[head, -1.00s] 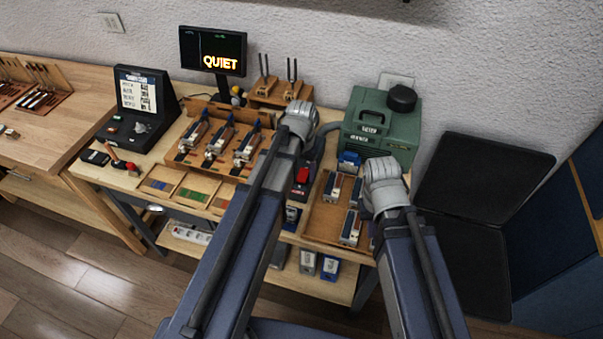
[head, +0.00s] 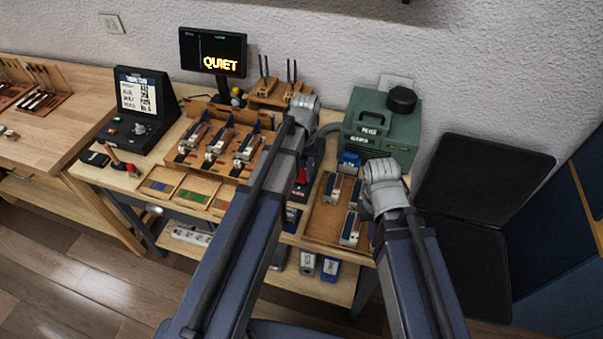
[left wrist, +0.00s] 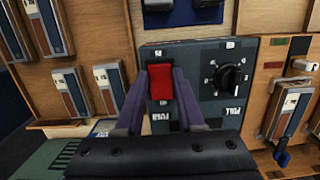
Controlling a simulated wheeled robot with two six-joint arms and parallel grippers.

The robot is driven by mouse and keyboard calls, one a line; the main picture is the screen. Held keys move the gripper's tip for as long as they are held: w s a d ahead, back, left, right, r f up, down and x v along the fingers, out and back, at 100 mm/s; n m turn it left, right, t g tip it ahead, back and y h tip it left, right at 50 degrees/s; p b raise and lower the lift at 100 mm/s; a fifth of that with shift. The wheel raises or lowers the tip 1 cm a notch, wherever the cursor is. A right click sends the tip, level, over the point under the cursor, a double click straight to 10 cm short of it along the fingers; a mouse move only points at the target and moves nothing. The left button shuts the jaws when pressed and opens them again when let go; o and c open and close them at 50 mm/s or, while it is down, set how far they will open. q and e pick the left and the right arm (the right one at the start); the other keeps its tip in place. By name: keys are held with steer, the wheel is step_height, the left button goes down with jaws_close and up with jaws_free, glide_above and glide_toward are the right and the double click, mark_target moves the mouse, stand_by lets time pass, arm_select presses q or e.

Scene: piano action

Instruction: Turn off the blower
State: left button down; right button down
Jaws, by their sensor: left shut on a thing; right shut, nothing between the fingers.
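A red rocker switch (left wrist: 160,82) sits on a dark control box (left wrist: 206,60) with a black knob (left wrist: 233,74). In the left wrist view my left gripper (left wrist: 160,74) has its two purple fingers on either side of the switch, shut on it. In the head view a little of the red switch (head: 302,176) shows beside my left arm, and the fingers are mostly hidden. A green machine (head: 383,130), which looks like the blower, stands at the back right with a hose on its left. The fingers of my right gripper do not show.
A monitor (head: 213,52) reads QUIET. A wooden rack (head: 182,166) of key mechanisms stands left of my left arm, a tray (head: 325,222) with similar pieces to its right. Tuning-fork-like tools stand in a block (head: 275,97) behind. A black console (head: 145,106) is further left.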

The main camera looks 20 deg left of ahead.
mark_target(304, 172)
arm_select(q)
steer(key=shift+w+g, duration=0.35)
steer(key=shift+g, duration=0.05)
arm_select(e)
steer(key=shift+f, duration=0.15)
arm_select(q)
steer(key=shift+s+g, duration=0.15)
steer(key=shift+g, duration=0.15)
steer(key=c, duration=0.5)
jaws_free()
steer(key=shift+r, duration=0.1)
steer(key=p+v, duration=0.7)
steer(key=shift+r, duration=0.35)
arm_select(e)
step_height(304, 172, up, 8)
steer(key=shift+f, duration=0.25)
